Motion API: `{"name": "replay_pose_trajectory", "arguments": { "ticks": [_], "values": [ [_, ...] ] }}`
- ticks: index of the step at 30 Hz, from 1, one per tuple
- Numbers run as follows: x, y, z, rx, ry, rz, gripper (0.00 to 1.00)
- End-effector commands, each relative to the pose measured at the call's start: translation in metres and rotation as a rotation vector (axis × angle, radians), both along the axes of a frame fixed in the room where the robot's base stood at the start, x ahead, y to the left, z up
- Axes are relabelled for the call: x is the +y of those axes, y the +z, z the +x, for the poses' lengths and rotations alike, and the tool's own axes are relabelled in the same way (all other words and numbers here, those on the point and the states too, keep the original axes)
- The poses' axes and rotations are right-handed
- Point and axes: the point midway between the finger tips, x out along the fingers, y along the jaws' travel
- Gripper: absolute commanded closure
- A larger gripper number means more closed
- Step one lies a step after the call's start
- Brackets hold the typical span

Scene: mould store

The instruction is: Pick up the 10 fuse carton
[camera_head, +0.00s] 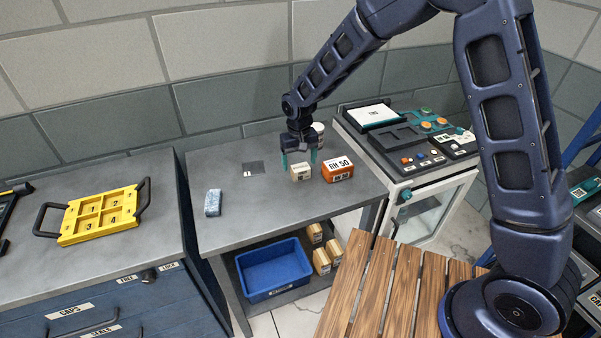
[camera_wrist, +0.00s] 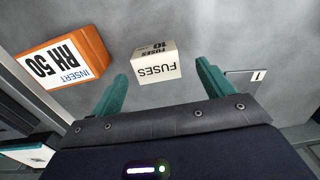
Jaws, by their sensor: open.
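The 10 fuse carton is a small cream box (camera_head: 300,173) on the grey bench, left of the orange box in the head view. In the wrist view the carton (camera_wrist: 156,63) shows the words FUSES and 10, upside down. My gripper (camera_head: 299,160) is over the bench at the carton, its teal fingers pointing down. In the wrist view the fingers (camera_wrist: 163,80) are apart, with the carton in line with the gap between them, a little beyond the tips. I cannot tell the exact height of the fingertips over the bench.
An orange RH 50 box (camera_head: 338,168) stands just right of the carton. A white cylinder (camera_head: 318,129) is behind my gripper. A marked plate (camera_head: 253,168) and a blue-grey block (camera_head: 213,203) lie to the left. A control console (camera_head: 408,135) borders the bench on the right.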

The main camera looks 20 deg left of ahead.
Motion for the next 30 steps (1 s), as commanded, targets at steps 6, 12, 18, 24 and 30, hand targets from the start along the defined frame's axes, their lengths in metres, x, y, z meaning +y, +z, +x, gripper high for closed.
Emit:
{"name": "replay_pose_trajectory", "arguments": {
  "ticks": [6,12,18,24,30],
  "values": [
    [-0.004,-0.031,0.002,0.001,0.000,-0.003,0.20],
    [-0.003,-0.039,0.002,0.000,0.001,0.000,0.20],
    [-0.003,-0.038,0.002,0.000,0.000,0.000,0.36],
    [-0.003,-0.038,0.002,0.000,0.000,0.000,0.70],
    [-0.003,-0.038,0.002,-0.001,0.000,0.001,0.70]
  ]
}}
